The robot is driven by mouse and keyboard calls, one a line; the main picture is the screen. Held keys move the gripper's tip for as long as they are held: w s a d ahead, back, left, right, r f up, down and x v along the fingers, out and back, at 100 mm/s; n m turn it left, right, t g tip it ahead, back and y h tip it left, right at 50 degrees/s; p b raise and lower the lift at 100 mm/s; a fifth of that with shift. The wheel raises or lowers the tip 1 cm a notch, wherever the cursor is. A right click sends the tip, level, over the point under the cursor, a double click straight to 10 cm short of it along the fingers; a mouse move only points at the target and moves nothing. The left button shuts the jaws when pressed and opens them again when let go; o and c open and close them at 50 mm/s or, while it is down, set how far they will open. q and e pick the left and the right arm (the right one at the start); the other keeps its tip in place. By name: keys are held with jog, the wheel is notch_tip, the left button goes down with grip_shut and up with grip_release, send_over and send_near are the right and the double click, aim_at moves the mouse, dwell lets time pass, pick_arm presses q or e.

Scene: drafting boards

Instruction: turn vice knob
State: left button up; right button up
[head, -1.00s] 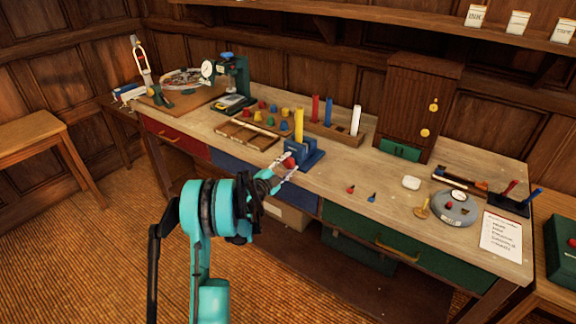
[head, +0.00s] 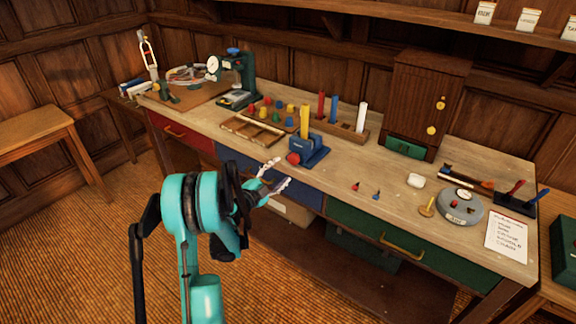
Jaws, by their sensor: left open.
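The blue vice (head: 309,150) stands near the front edge of the workbench, with a yellow upright piece (head: 305,120) at its jaws. Its red knob (head: 293,158) faces the front left and is in full view. My left gripper (head: 276,176) is open and empty. In the picture it is just below and left of the knob, with a gap between fingertips and knob. My right gripper does not show.
A divided wooden tray (head: 252,132) lies left of the vice. Behind stands a wooden rack (head: 344,131) with coloured rods. Small red and blue pieces lie to the right. A wooden cabinet (head: 425,95) stands at the back. The bench top between is clear.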

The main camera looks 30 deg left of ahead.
pick_arm(q)
jog(key=shift+s+a, duration=0.1)
jog(key=shift+s, duration=1.55)
jog(key=s+d+r+n+g+y, duration=0.1)
jog(key=d+r+n+y, duration=0.3)
jog(key=r, duration=0.5)
jog(key=s+d+r+n+y, duration=0.1)
jog(key=s+r+n+y, duration=0.1)
jog(key=r+n+y, duration=0.35)
jog(key=s+d+f+n+g+h, duration=0.1)
jog(key=s+d+f+g+h, duration=0.3)
jog(key=s+d, duration=0.7)
jog(key=s+d+f+n+g+h, duration=0.2)
jog(key=s+d+f+g+h, duration=0.2)
jog(key=s+d, duration=0.8)
notch_tip(320, 180, down, 4)
jog(key=shift+s+f+g, duration=0.1)
jog(key=shift+s+g, duration=0.25)
jog(key=shift+g, duration=0.65)
dwell(0.6)
